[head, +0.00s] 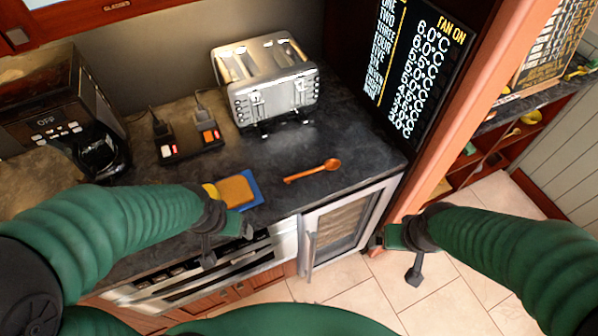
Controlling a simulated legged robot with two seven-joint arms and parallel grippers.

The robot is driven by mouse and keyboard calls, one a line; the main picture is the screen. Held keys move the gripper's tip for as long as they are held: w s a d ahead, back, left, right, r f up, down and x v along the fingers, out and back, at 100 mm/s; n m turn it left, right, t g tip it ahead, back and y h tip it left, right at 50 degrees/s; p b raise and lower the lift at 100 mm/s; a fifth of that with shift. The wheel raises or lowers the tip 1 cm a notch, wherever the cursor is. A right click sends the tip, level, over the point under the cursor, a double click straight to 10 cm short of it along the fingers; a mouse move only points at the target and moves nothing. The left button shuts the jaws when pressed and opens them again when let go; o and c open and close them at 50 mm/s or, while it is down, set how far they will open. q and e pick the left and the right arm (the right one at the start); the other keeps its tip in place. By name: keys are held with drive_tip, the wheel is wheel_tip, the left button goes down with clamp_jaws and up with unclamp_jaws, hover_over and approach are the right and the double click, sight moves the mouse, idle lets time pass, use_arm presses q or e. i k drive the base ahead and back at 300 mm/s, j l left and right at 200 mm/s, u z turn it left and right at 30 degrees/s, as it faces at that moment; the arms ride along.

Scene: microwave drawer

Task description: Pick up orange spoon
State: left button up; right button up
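The orange spoon (308,173) lies on the dark counter (345,138) near its front edge, its bowl toward the right and its handle toward the left. Nothing covers it. My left gripper (228,246) is at the front edge of the counter, left of and nearer than the spoon. Its fingers are apart and nothing shows between them. My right gripper (395,262) is right of and nearer than the spoon, over the floor past the counter's corner. Its fingers are also apart and empty. Neither gripper touches the spoon.
A silver toaster (272,82) stands behind the spoon. A blue flat item with an orange-tan slab (236,190) lies just beyond my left gripper. A power strip (188,146) and a coffee maker (60,110) are at left. A glass-door cabinet (345,228) is below the counter.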

sight(331, 164)
drive_tip(key=j+z, duration=0.2)
drive_tip(key=z, duration=0.2)
drive_tip(key=j+z, duration=0.15)
drive_tip(key=z, duration=0.3)
drive_tip(key=j+z, duration=0.15)
drive_tip(key=z, duration=0.25)
drive_tip(key=k, duration=0.05)
